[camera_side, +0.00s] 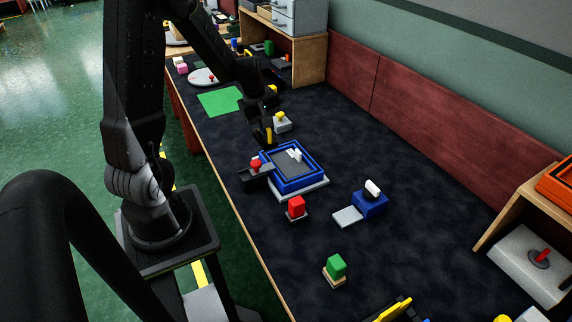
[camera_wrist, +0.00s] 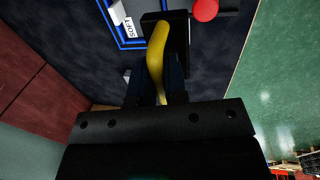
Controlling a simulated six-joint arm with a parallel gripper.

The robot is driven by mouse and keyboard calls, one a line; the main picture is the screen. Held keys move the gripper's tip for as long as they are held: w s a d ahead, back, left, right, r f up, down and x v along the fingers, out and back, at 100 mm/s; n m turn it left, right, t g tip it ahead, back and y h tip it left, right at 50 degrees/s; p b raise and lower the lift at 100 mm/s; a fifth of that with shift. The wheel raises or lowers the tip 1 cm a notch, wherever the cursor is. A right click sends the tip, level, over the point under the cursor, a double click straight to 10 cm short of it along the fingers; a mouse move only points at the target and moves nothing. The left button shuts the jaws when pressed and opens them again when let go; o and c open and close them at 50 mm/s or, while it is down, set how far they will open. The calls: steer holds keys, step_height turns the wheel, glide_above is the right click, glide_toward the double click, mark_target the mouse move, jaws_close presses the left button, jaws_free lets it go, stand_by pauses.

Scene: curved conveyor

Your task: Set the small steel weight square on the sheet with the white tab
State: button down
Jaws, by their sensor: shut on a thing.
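My gripper (camera_side: 268,132) is low over the table, at the far left corner of a blue-rimmed tray (camera_side: 318,178). In the wrist view my gripper (camera_wrist: 158,92) is shut on a curved yellow piece (camera_wrist: 157,48), which also shows as a yellow strip in the side view (camera_side: 269,136). The tray has a grey floor and stands on a pale plate. A white tab (camera_side: 295,155) stands in it; the wrist view shows a lettered white tab (camera_wrist: 128,27). I cannot make out a small steel weight for certain; what lies below the yellow piece is partly hidden.
A dark block with a red knob (camera_side: 256,164) adjoins the tray's left side. A grey block with a yellow top (camera_side: 281,122) stands behind. Bare dark table lies right of the tray.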

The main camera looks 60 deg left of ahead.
steer(key=s+a, duration=0.3)
steer(key=a, duration=0.2)
glide_above(287, 165)
step_height(287, 165, down, 6)
steer(key=shift+f, duration=2.05)
steer(key=shift+f, duration=0.1)
steer(key=c, duration=1.1)
jaws_free()
steer(key=shift+c, duration=0.2)
